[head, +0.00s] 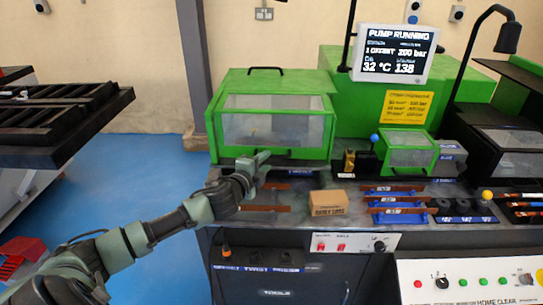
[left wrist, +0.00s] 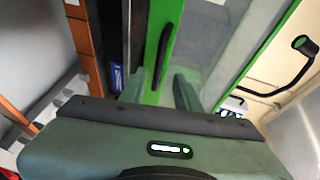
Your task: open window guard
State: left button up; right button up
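The window guard (head: 277,119) is a green frame with a clear pane on the front of the large green machine housing, and it looks closed. In the left wrist view its green lower rail (left wrist: 157,50) carries a black bar handle (left wrist: 163,55). My left gripper (head: 262,158) is at the guard's lower edge in the head view. In the left wrist view its two fingers (left wrist: 160,88) are apart, with the green rail and handle ahead between them. Nothing shows held. Whether a finger touches the rail is unclear. My right gripper is not in view.
A cardboard box (head: 328,203) and copper bars (head: 265,208) lie on the bench below the guard. A smaller green guard (head: 408,153) and a blue-knobbed lever (head: 375,138) stand to the right. Another black handle (head: 265,69) is on the housing top. A monitor (head: 395,53) hangs above.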

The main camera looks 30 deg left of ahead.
aim_at(272, 157)
pick_arm(q)
jog(key=x, duration=0.3)
jog(key=shift+w+f, duration=0.15)
jog(key=shift+w+a+f, duration=0.1)
jog(key=shift+w+f, duration=0.05)
jog(key=shift+w, duration=0.5)
jog(key=shift+c, duration=0.9)
grip_shut()
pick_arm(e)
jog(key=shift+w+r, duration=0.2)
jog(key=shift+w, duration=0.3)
pick_arm(q)
jog(key=shift+f, duration=0.15)
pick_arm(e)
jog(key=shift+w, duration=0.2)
